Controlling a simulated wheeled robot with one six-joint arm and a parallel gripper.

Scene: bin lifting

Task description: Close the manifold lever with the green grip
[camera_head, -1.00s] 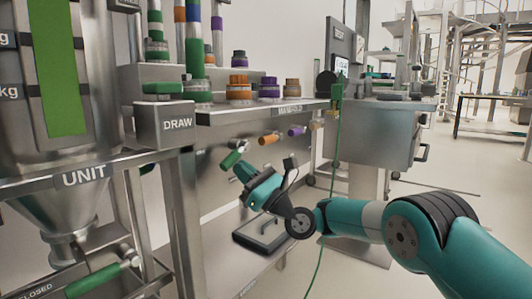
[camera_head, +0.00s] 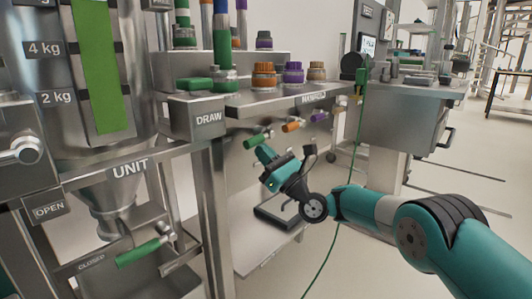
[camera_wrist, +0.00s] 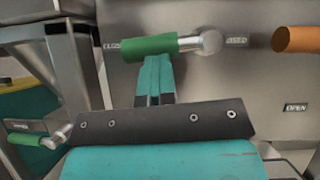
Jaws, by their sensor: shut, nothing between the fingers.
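The manifold lever with the green grip (camera_head: 257,141) is on the front panel of the manifold bench. In the wrist view the green grip (camera_wrist: 150,47) lies nearly level, pointing left from its metal pivot, with its free end at a partly covered label (camera_wrist: 112,44) that seems to read CLOSED. My gripper (camera_head: 262,152) is shut and empty just below this lever. In the wrist view its teal fingertips (camera_wrist: 157,58) are right under the grip, at or very near its underside; I cannot tell whether they touch.
An orange lever (camera_head: 291,126) and a purple lever (camera_head: 318,117) are right of the green one. Another green-handled lever (camera_head: 138,252) is under the hopper at left. A bench leg (camera_head: 212,215) stands left of my gripper. A green cable (camera_head: 335,215) hangs behind my arm.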

